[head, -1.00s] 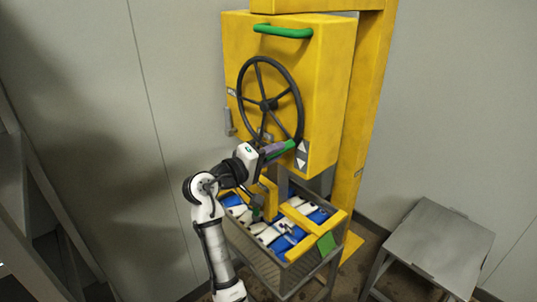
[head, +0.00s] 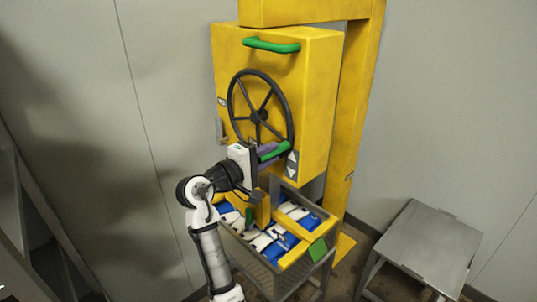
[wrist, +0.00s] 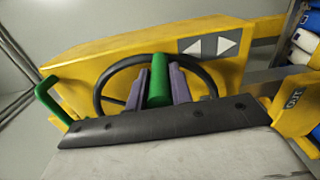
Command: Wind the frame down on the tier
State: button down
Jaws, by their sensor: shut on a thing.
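A dark handwheel (head: 232,108) stands upright on the front of a yellow housing (head: 308,100). My gripper (head: 268,153) is shut on the wheel's green crank handle (head: 275,149), at the wheel's lower right. In the wrist view the green handle (wrist: 158,80) sits between two purple fingers, with the wheel rim (wrist: 100,90) behind. Below the housing, the yellow frame (head: 294,256) is over the tier (head: 283,240) of blue and white packs in a mesh basket (head: 255,262). Whether the frame touches the packs cannot be told. My arm hides part of the basket's left side.
A green bar handle (head: 272,45) is on the housing's upper front. A yellow post (head: 357,120) rises behind it. A grey metal table (head: 425,245) stands at the right, apart from the basket. A metal rack (head: 25,200) is at the left edge.

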jog(key=shift+a+r, duration=0.2)
jog(key=shift+r, duration=0.05)
jog(key=c, duration=1.3)
grip_release()
jog(key=shift+w+f, duration=0.1)
jog(key=shift+o, duration=0.2)
jog(key=shift+d, duration=0.1)
jog(key=shift+s+a+f+b, duration=0.15)
jog(key=shift+s+a+b, duration=0.15)
jog(key=shift+s+a, duration=0.1)
jog(key=b+v, duration=0.4)
jog(key=v, duration=0.8)
jog(key=shift+s+a, duration=0.25)
jog(key=shift+s, duration=0.05)
